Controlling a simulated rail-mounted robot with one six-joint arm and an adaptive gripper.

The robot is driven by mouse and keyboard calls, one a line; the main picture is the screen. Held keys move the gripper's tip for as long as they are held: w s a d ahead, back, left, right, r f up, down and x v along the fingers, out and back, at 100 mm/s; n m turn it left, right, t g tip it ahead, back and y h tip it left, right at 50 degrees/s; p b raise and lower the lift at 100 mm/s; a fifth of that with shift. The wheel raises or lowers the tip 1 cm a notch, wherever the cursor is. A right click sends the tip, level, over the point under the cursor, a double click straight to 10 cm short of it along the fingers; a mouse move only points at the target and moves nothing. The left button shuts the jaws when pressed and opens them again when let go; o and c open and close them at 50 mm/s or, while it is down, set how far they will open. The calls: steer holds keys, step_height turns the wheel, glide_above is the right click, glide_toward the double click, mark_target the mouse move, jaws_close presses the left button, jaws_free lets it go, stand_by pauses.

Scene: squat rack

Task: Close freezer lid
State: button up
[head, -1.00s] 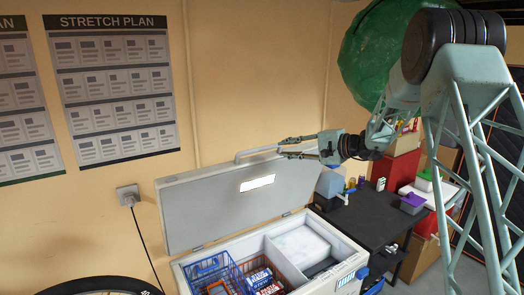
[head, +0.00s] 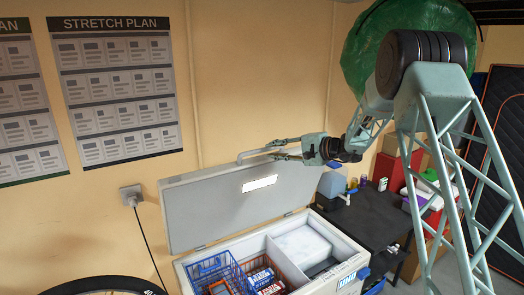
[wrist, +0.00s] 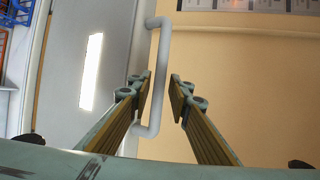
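The freezer lid (head: 210,212) stands raised and tilted back near the wall, above the white chest freezer (head: 345,249). It has a pale grey inner panel with a bright light strip. A light grey bar handle (head: 240,157) runs along its top edge and also shows in the wrist view (wrist: 160,60). My gripper (head: 269,150) is at the handle, reaching in from the right. In the wrist view its two fingers (wrist: 162,84) are apart, with the bar between them in the picture. A gap shows on the right side. Contact with the left finger is unclear.
A dark table (head: 372,217) with small items stands to the right. The wall (head: 250,75) is close behind the lid. A green ball (head: 372,50) is at upper right.

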mark_target(264, 150)
steer(key=shift+p+x, duration=0.6)
steer(key=shift+x, duration=2.5)
steer(key=shift+c, duration=0.6)
jaws_close()
